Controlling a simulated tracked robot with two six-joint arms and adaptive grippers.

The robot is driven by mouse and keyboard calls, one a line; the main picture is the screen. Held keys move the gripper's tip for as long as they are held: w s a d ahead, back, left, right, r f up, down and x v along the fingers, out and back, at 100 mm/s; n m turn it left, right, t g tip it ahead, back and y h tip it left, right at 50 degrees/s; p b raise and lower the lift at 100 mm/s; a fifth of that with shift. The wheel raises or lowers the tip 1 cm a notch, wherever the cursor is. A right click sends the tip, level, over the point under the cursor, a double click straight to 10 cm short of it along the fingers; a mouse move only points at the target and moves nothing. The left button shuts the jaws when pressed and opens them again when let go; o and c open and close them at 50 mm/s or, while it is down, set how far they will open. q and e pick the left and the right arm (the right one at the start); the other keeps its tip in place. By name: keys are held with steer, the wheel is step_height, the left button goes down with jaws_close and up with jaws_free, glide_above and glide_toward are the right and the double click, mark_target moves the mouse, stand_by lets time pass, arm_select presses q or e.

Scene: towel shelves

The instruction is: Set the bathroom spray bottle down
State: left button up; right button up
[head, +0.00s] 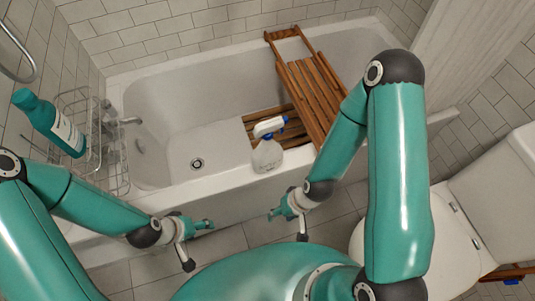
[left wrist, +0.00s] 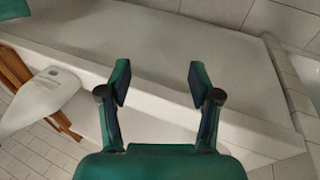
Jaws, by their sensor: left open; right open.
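The spray bottle (head: 267,156), with a clear whitish body and a white and blue spray head, stands upright on the front rim of the bathtub (head: 215,183). No gripper touches it. My left gripper (head: 206,224) is open and empty, in front of the tub, left of and nearer than the bottle. In the left wrist view its two fingers (left wrist: 157,85) are spread with the white rim beyond them. My right gripper (head: 274,212) is open and empty, just in front of the tub below the bottle.
A wire rack (head: 85,110) and a teal bottle (head: 50,122) are at the tub's left end. A slatted wooden rack (head: 310,88) lies across the tub. A white toilet (head: 455,225) stands at right. The rim left of the spray bottle is clear.

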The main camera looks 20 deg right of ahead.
arm_select(q)
steer(key=w+d+m+t+b, duration=0.3)
steer(key=w+b, duration=0.5)
steer(key=b, duration=0.2)
steer(key=m+t+h+b, duration=0.7)
steer(key=b, duration=1.3)
glide_toward(265, 140)
steer(key=f+v, duration=0.1)
steer(key=v, duration=0.5)
steer(key=x, duration=0.3)
steer(key=p+x, duration=0.1)
steer(key=x, duration=0.6)
steer(key=shift+w+d+r, duration=0.2)
steer(key=shift+r, duration=0.05)
steer(key=x, duration=0.4)
steer(key=shift+w+d+b, duration=0.3)
steer(key=shift+w+d, duration=0.45)
jaws_close()
